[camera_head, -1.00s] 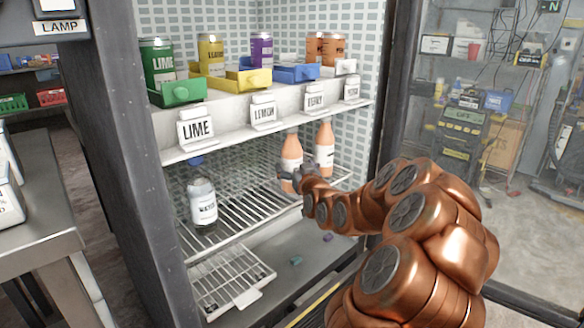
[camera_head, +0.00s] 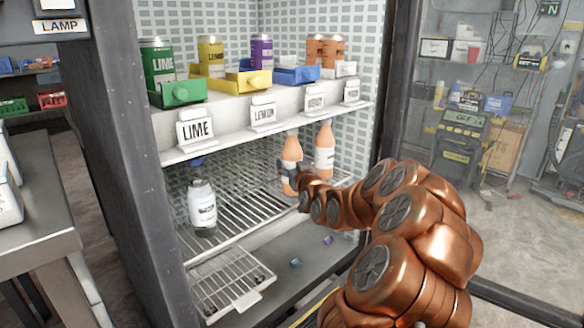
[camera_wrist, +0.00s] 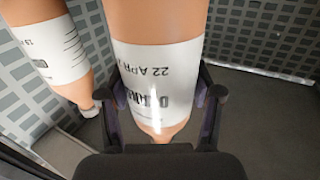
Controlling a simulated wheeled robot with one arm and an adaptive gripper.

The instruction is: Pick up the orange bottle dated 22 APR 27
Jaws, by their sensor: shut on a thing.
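Two orange bottles with white labels stand side by side on the wire shelf inside the freezer. The left orange bottle (camera_head: 291,150) is in my gripper (camera_head: 289,174). In the wrist view the held bottle (camera_wrist: 160,75) sits between both fingers of my gripper (camera_wrist: 160,105), and its upside-down label reads "22 APR" with the rest cut off. The other orange bottle (camera_wrist: 50,50) is beside it; its label text is only partly legible. The right bottle in the head view (camera_head: 325,150) stands upright. I cannot tell whether the held bottle is clear of the shelf.
The upper shelf (camera_head: 185,150) with cans and label tags lies just above the orange bottles. The freezer's dark frame (camera_head: 395,90) is close on the right.

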